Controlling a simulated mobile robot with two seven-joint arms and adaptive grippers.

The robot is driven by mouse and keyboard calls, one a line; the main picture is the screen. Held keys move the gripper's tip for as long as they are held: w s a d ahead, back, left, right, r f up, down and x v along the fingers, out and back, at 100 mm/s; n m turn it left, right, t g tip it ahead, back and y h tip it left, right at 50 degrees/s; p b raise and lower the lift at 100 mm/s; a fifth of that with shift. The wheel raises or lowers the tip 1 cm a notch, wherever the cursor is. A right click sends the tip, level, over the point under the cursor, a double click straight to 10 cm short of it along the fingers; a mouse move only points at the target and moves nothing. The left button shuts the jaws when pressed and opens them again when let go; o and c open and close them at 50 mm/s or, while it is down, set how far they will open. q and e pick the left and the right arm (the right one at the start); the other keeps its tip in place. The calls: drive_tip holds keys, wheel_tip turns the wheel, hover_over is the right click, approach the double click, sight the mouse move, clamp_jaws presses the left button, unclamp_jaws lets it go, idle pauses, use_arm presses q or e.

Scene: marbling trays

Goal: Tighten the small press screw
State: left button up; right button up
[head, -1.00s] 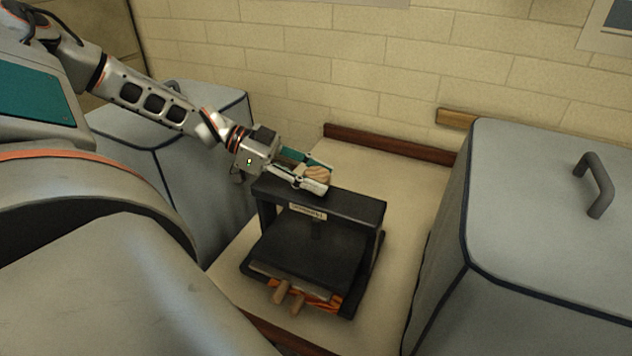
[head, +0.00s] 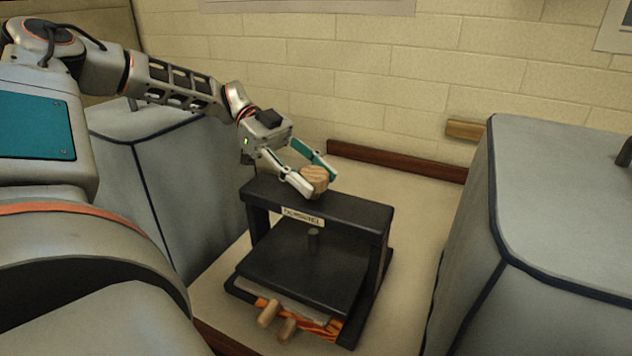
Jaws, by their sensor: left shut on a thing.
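The small press (head: 352,222) is a black frame with a label on its crossbar. It stands on a pale bench top. Its screw (head: 314,236) shows as a short dark post between the crossbar and the black pressing plate (head: 300,265). A round wooden knob (head: 315,178) sits above the top of the crossbar. My left gripper (head: 314,182) comes in from the upper left and is shut on the wooden knob, with a finger on each side. The lower part of the knob is partly hidden by the near finger. My right gripper is not in view.
Orange-patterned sheets (head: 325,325) and two wooden pegs (head: 277,321) stick out at the press's front. Large grey covered blocks stand left (head: 190,190) and right (head: 560,200). A dark wooden strip (head: 395,161) edges the bench by the brick wall.

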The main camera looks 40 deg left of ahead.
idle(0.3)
use_arm(q)
drive_tip(key=o, duration=1.1)
drive_tip(key=shift+o, duration=0.2)
drive_tip(key=v, duration=1.2)
